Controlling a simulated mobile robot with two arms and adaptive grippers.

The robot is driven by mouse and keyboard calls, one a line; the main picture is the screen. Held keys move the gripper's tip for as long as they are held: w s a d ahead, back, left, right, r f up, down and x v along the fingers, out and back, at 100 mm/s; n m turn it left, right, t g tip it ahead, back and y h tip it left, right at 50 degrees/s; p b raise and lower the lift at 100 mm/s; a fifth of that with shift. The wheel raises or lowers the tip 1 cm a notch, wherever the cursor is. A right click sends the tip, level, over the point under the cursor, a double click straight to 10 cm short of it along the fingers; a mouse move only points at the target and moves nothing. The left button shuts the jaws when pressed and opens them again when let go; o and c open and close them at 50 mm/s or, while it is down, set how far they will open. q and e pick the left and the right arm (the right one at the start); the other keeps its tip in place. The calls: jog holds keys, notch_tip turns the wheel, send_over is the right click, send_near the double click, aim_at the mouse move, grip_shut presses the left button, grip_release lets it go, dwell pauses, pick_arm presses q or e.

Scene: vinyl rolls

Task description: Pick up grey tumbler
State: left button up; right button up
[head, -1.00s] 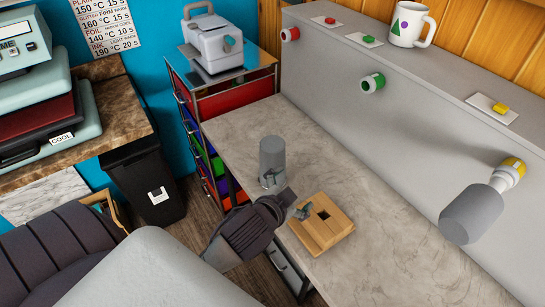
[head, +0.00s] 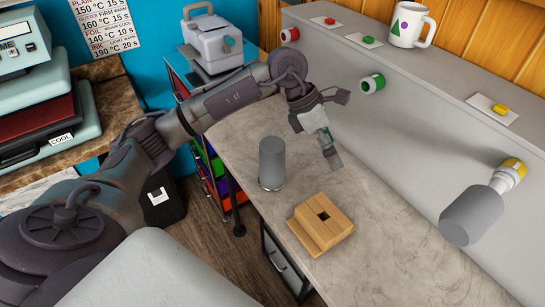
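A grey tumbler (head: 272,163) stands upright on the stone-patterned counter (head: 385,235). A second grey tumbler-shaped piece (head: 471,216) is mounted on a yellow-ended holder (head: 512,172) on the grey wall panel at the right. My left gripper (head: 333,160) points down to the right of the standing tumbler, apart from it, with nothing visible in its grasp. Its fingers overlap from this angle, so I cannot tell how wide they are. My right gripper is not in view.
A wooden block with a square hole (head: 321,224) sits on the counter in front of the tumbler. Green (head: 373,83) and red (head: 290,35) roll holders stick out of the panel. A white mug (head: 410,25) stands on the ledge. The counter's right front is clear.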

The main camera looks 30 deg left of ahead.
aim_at(272, 143)
pick_arm(q)
jog(key=a+r+y, duration=0.1)
jog(key=a+y, duration=0.1)
jog(key=a, duration=0.3)
jog(key=a+r+n+y, duration=0.1)
jog(key=a+y, duration=0.1)
jog(key=a, duration=0.3)
jog(key=a+r+g+y, duration=0.1)
jog(key=a+y, duration=0.1)
jog(key=a, duration=0.3)
jog(key=shift+a+y, duration=0.3)
jog(key=shift+a, duration=0.05)
jog(key=shift+a+f, duration=0.2)
jog(key=shift+f, duration=0.15)
notch_tip(272, 143, down, 8)
jog(key=shift+r+p, duration=0.2)
jog(key=shift+p, duration=0.6)
notch_tip(272, 143, down, 4)
jog(key=shift+w+d+f+p, duration=0.1)
jog(key=shift+w+d+p, duration=0.05)
jog(key=shift+p, duration=0.9)
jog(key=shift+f, duration=0.6)
jog(key=shift+w, duration=0.1)
jog(key=c, duration=1.2)
